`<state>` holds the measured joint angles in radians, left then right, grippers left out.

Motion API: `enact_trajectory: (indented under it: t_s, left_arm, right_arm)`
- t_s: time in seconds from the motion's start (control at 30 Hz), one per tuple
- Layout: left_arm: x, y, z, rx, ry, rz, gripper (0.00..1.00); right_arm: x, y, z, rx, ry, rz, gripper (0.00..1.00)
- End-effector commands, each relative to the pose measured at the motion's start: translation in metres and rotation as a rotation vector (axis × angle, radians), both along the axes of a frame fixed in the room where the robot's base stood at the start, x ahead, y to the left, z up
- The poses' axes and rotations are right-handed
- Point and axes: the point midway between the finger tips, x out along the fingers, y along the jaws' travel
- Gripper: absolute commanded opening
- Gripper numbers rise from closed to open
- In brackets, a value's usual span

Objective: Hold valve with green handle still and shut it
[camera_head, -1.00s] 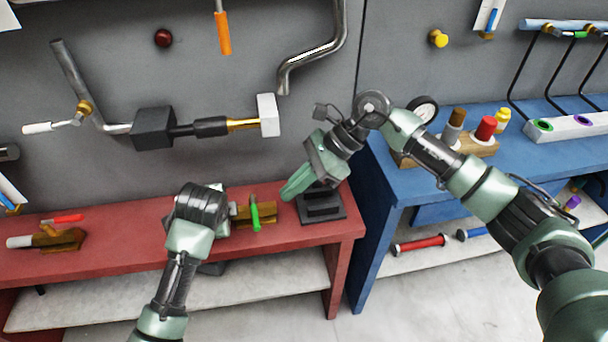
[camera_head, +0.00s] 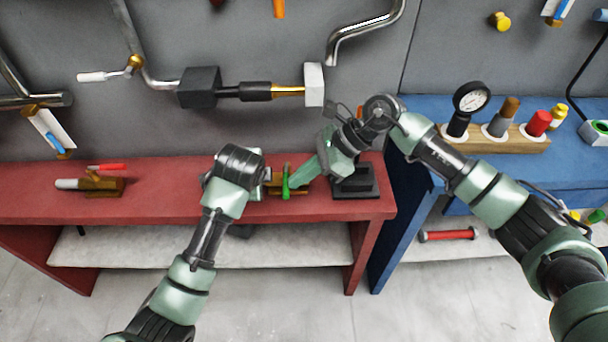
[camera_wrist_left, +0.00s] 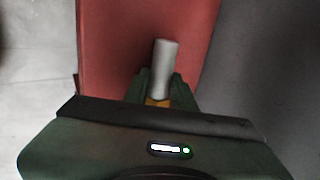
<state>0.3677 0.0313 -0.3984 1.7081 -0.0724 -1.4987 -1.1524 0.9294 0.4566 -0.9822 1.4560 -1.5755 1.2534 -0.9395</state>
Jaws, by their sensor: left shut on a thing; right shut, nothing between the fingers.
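The valve with the green handle (camera_head: 285,188) lies on the red bench, its brass body (camera_head: 273,189) partly hidden by my left wrist. The handle stands crosswise to the body. My left gripper is hidden in the head view. In the left wrist view my left gripper (camera_wrist_left: 158,90) is shut on the valve, with a grey pipe end (camera_wrist_left: 165,60) sticking out beyond the fingers and a bit of brass between them. My right gripper (camera_head: 298,182) is shut and empty, its fingertips close beside the green handle on its right. I cannot tell if they touch.
A valve with a red handle (camera_head: 103,182) lies at the left of the red bench (camera_head: 180,195). A black block (camera_head: 358,186) stands behind my right gripper. Wall pipes (camera_head: 160,82) hang above. A blue bench (camera_head: 572,178) with a gauge (camera_head: 471,97) stands at right.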

Motion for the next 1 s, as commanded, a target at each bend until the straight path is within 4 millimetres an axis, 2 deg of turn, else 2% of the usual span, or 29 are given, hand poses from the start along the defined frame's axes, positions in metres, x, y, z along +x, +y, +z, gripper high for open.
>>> enact_trajectory:
  t_s: [0.03, 0.43, 0.83, 1.0]
  left_arm:
    - [0.0, -0.003, 0.001, -0.004, -0.001, -0.004, 0.0]
    - [-0.001, -0.008, 0.001, -0.014, -0.001, -0.012, 0.0]
    - [-0.001, -0.009, 0.001, -0.014, 0.0, -0.013, 0.0]
    - [-0.001, -0.006, 0.001, -0.011, -0.001, -0.009, 0.0]
  right_arm:
    - [-0.003, 0.006, -0.002, 0.003, 0.003, 0.006, 0.0]
    - [-0.003, 0.006, -0.003, 0.004, 0.005, 0.007, 0.0]
    - [0.006, -0.01, -0.004, 0.0, 0.002, 0.002, 0.0]
    - [0.006, -0.022, 0.007, 0.001, 0.0, 0.003, 0.0]
